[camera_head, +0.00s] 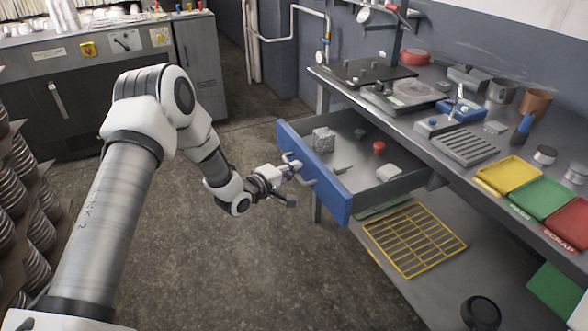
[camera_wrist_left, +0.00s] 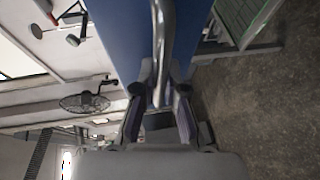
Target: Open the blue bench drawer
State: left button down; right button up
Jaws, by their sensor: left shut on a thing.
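The blue bench drawer (camera_head: 318,172) is pulled well out from under the bench in the head view, and its inside shows. Its front carries a metal bar handle, which shows large in the left wrist view (camera_wrist_left: 163,45). My left gripper (camera_head: 292,170) is at the drawer front, shut on the handle. In the left wrist view its two fingers (camera_wrist_left: 160,100) lie on either side of the bar, against the blue front (camera_wrist_left: 125,35). My right gripper is in neither view.
The drawer holds a grey crumpled lump (camera_head: 323,139), a red item (camera_head: 379,148) and small parts. The bench top (camera_head: 415,125) carries tools, cups and yellow, green and red trays. A yellow wire rack (camera_head: 414,241) lies on the shelf below. Open floor (camera_head: 270,265) lies before the drawer.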

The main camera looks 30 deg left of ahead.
pick_arm(q)
jog(key=c, duration=1.2)
grip_release()
jog(key=shift+s, duration=0.1)
jog(key=v, duration=1.1)
jog(key=shift+s, duration=0.4)
jog(key=shift+a, duration=0.15)
jog(key=s+d+f+m+g+p, duration=0.55)
jog(key=s+d+f+g, duration=0.35)
jog(key=s+d+f, duration=0.5)
jog(key=s+a+f+m+g+y, duration=0.1)
jog(key=s+m+g, duration=0.1)
jog(key=s, duration=0.4)
jog(key=s+a+f+m+g+y+p, duration=0.1)
jog(key=s+m+g, duration=0.1)
jog(key=s, duration=0.4)
jog(key=s+a+f+m+g+y, duration=0.1)
jog(key=s+f+m+g+y, duration=0.1)
jog(key=s+m, duration=0.2)
jog(key=shift+s, duration=1.1)
